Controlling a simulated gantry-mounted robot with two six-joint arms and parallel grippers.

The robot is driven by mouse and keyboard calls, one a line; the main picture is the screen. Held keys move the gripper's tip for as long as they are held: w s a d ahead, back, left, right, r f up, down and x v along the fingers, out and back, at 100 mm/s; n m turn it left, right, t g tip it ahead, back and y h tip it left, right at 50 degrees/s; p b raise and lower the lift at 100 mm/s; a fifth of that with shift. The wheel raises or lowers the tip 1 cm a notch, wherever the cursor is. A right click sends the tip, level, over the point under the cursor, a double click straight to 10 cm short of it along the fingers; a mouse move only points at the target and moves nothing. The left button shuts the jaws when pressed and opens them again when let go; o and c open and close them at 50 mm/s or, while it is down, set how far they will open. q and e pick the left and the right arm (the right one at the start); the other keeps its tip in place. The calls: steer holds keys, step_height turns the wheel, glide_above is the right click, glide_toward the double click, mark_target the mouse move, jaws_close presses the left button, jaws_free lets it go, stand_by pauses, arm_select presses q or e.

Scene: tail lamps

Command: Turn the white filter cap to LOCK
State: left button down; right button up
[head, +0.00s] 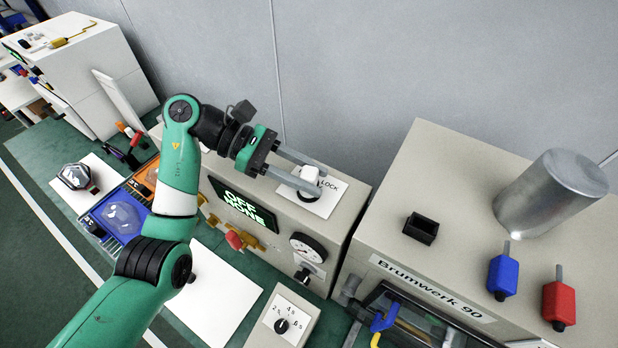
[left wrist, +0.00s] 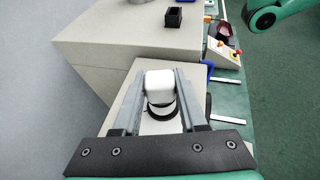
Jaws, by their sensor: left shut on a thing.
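The white filter cap (head: 309,176) sits on a dark round base on top of the beige cabinet (head: 335,225), on a white label plate printed LOCK (head: 328,188). My left gripper (head: 315,178) reaches in from the left with its two grey fingers on either side of the cap. In the left wrist view the cap (left wrist: 159,86) stands between the fingers, and the gripper (left wrist: 160,95) is shut on it. The cap's pointing direction relative to the LOCK mark is hard to tell. My right gripper is not in view; a green arm part shows at the upper right of the left wrist view.
The larger Brumwerk 90 cabinet (head: 480,230) stands to the right, with a metal cylinder (head: 552,190) and a small black box (head: 420,228) on top. The cabinet front has a green display (head: 243,208) and a gauge (head: 308,247). A grey wall rises behind.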

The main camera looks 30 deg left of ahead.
arm_select(q)
steer(key=shift+f+m+g+b, duration=0.3)
steer(key=shift+m+g+b, duration=0.5)
steer(key=shift+g+b, duration=0.25)
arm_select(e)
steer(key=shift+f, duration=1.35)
